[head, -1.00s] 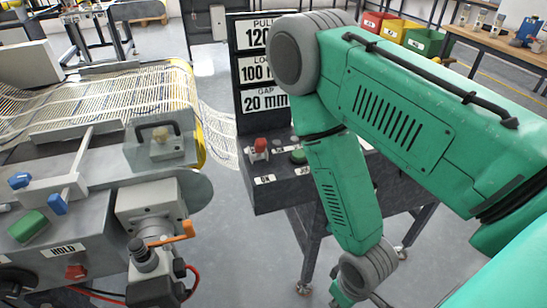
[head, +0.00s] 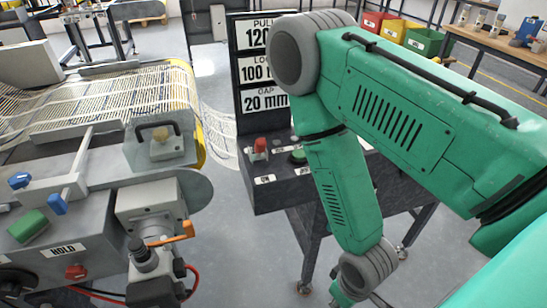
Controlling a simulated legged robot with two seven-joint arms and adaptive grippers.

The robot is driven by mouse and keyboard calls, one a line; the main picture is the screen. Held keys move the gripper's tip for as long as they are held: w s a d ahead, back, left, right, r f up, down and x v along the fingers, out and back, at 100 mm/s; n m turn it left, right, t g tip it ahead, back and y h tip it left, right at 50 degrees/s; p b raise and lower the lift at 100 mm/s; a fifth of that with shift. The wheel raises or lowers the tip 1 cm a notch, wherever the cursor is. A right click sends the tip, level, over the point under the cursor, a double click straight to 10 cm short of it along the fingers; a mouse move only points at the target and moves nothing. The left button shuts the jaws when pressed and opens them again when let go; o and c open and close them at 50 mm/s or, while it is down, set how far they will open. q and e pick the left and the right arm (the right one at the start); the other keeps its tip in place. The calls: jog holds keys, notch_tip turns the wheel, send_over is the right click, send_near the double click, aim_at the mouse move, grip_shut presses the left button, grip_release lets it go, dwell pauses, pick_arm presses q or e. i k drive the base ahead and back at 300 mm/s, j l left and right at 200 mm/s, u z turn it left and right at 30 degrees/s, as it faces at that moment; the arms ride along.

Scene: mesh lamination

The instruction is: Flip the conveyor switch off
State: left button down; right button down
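A control stand holds a dark panel (head: 258,193) in the middle of the head view. On it a red-capped switch (head: 260,147) stands above a label (head: 264,179) that looks like "ON". A green button (head: 298,155) sits to its right, partly behind my green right arm. My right arm comes in from the right, crosses in front of the stand and bends down to the bottom edge. Its gripper is outside the picture. My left arm and gripper are not in view. Nothing visible touches the switch.
A conveyor with white mesh (head: 110,95) fills the left side. Its near frame carries a green button (head: 28,226), a red knob (head: 75,271) and a "HOLD" label (head: 64,250). Coloured bins (head: 424,41) and a workbench (head: 505,45) stand at the back right. Grey floor separates conveyor and stand.

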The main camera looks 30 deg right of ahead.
aim_at(261, 144)
jog(key=z, duration=0.95)
